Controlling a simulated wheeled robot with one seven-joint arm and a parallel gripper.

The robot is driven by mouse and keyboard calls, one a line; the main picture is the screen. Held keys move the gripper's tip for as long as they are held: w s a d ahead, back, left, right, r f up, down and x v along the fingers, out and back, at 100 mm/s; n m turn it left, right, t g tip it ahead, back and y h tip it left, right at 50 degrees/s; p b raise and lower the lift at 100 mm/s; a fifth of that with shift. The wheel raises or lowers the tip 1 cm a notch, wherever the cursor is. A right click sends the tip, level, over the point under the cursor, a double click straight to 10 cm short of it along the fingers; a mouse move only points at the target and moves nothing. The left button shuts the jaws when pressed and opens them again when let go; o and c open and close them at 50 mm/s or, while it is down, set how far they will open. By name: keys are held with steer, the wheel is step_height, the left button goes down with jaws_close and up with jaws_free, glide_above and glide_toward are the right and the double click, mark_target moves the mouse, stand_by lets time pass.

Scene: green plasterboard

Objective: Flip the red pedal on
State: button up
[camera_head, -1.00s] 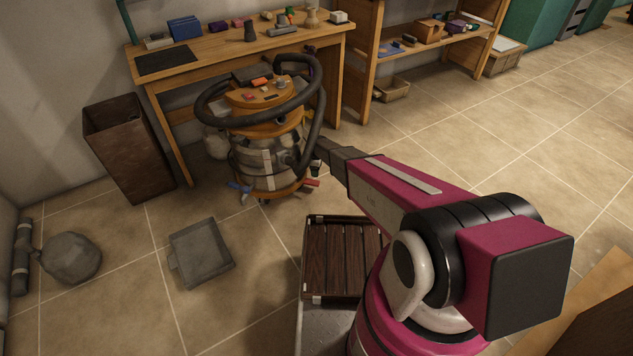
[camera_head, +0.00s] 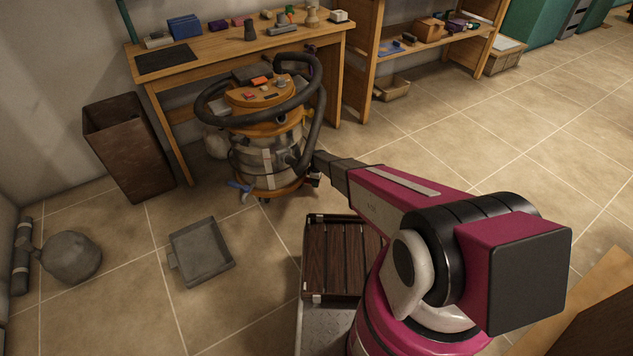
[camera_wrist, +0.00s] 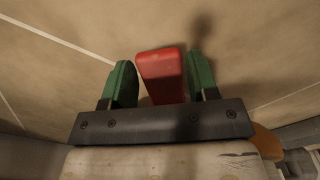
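The red pedal (camera_wrist: 162,76) shows in the wrist view as a red block between the two green fingers of my gripper (camera_wrist: 158,85). The fingers are apart. A gap shows between the left finger and the pedal, while the right finger looks close beside it; I cannot tell whether it touches. In the head view, the vacuum cleaner (camera_head: 268,165), with an orange top and metal drum, stands on the floor in front of the bench. My arm reaches its lower right side, where the red pedal and my gripper are mostly hidden.
A blue pedal (camera_head: 240,185) sits at the vacuum's lower left. A black hose (camera_head: 316,105) loops around its top. A wooden bench (camera_head: 240,46) stands behind, a brown bin (camera_head: 130,150) at left. A grey tray (camera_head: 201,250) lies on the floor, with clear tiles around it.

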steer(key=c, duration=0.8)
steer(key=shift+f+y, duration=0.5)
steer(key=shift+y, duration=0.3)
steer(key=shift+c, duration=0.2)
steer(key=o, duration=1.3)
steer(key=shift+r, duration=0.15)
steer(key=r, duration=0.3)
steer(key=d+r, duration=0.1)
steer(key=r, duration=0.6)
steer(key=shift+s+d+r, duration=0.15)
steer(key=shift+d+r, duration=0.1)
